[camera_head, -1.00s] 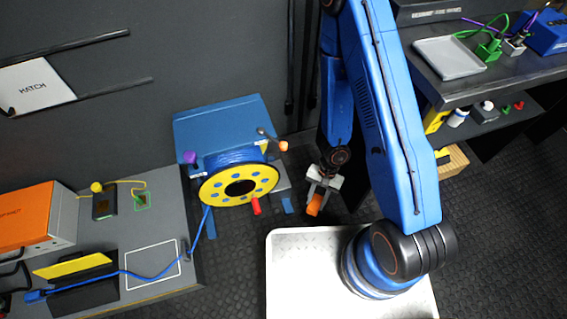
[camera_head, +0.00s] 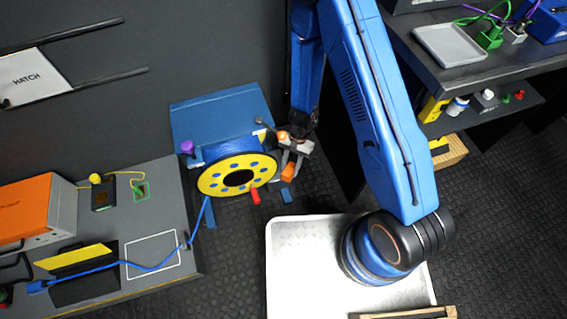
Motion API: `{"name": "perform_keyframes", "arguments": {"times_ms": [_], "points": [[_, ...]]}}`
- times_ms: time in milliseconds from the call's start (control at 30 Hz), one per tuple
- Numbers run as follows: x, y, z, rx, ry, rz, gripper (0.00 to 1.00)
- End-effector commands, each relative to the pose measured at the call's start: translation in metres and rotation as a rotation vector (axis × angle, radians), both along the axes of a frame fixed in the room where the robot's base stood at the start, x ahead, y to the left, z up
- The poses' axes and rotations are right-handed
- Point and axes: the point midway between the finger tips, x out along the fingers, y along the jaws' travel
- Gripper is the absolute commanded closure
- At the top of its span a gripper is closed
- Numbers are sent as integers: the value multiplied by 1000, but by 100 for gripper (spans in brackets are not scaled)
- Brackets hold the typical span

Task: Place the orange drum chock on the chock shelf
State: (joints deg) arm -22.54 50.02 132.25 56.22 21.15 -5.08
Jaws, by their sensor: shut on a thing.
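My gripper (camera_head: 292,160) is shut on the orange drum chock (camera_head: 288,172), which hangs from its fingers. They are just right of the cable drum (camera_head: 209,184), which has a yellow flange and blue cable. The chock is close to the drum's right edge in the picture; I cannot tell whether it touches anything. A small grey plate (camera_head: 274,186) shows partly behind the drum. No surface is clearly marked as the chock shelf, and I cannot tell which one it is.
The drum's crank has an orange knob (camera_head: 283,135) close to my gripper. A red handle (camera_head: 255,195) sticks out below the drum. A grey bench (camera_head: 190,250) stands at left, with a blue cable running across it. At right, a low shelf (camera_head: 460,125) holds several small items.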

Motion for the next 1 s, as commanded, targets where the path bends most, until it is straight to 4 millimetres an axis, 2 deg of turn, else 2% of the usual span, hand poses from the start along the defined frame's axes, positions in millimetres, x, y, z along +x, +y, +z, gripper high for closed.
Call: {"name": "perform_keyframes", "arguments": {"times_ms": [233,433,567,900,933,1000], "points": [[10,10,0,1,0,2,92],[32,30,0,1,-2,2,92],[29,27,-14,-2,2,-1,92],[29,27,-17,0,1,0,92],[29,27,-17,-1,0,0,64],[29,27,-17,0,0,0,47]]}}
